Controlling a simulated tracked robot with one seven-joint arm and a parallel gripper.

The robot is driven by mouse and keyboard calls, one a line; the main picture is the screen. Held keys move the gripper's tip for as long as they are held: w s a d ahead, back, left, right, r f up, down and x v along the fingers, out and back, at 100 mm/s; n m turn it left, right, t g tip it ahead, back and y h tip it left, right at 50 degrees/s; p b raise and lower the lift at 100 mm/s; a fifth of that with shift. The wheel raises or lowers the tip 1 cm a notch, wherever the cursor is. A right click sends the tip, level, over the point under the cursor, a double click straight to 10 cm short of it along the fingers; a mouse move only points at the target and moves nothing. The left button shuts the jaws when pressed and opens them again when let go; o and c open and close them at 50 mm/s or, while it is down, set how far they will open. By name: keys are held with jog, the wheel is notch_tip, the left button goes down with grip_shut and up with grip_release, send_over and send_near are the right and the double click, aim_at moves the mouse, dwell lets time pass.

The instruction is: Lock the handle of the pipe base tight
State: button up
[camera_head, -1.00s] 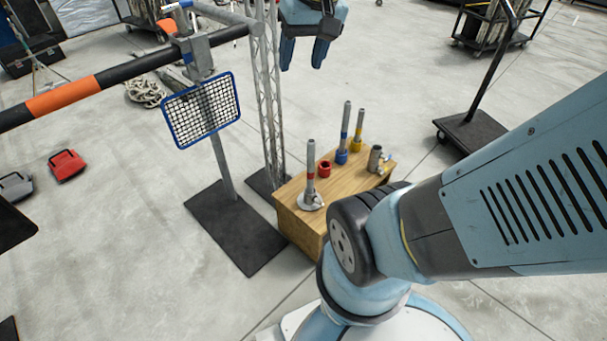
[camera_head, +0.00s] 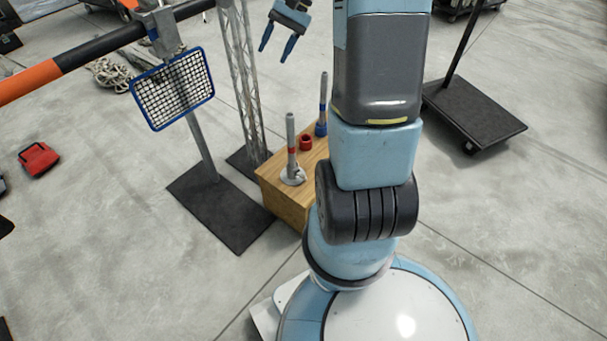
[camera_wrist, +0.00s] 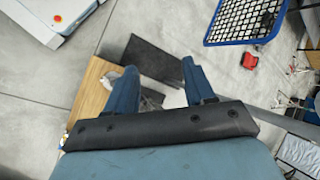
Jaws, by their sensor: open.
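A grey upright pipe with a red band (camera_head: 291,150) stands in a pale round base (camera_head: 293,178) on the front left corner of a wooden box (camera_head: 283,205). A small part at the foot of the pipe may be the handle; its position is too small to tell. My gripper (camera_head: 277,50) is open and empty, high above and beyond the box in the head view.
A red ring (camera_head: 306,143) and a blue-based pipe (camera_head: 321,128) stand behind on the box. My arm hides the box's right side. A lattice truss (camera_head: 241,85) and a blue-framed mesh panel (camera_head: 173,88) stand close on the left. A black trolley (camera_head: 472,115) stands right.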

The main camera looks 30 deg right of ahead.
jog(key=w+d+f+m+t+y, duration=0.25)
jog(key=d+f, duration=0.25)
jog(key=f, duration=0.6)
jog(key=w+d+f+m+t+y, duration=0.1)
jog(key=d+f+m+y, duration=0.15)
jog(key=d+f, duration=0.6)
jog(key=w+d+f+m+t+y, duration=0.2)
jog(key=f+m, duration=0.1)
jog(key=f, duration=1)
jog(key=m+t+h, duration=0.4)
jog(key=m+t, duration=0.6)
send_near(305, 177)
jog(key=x, duration=1.1)
jog(key=shift+r, duration=0.15)
jog(key=shift+d, duration=0.1)
jog(key=c, duration=1)
jog(key=shift+w+d+r+m+t, duration=0.15)
jog(key=shift+m+t, duration=0.1)
jog(key=shift+m, duration=0.65)
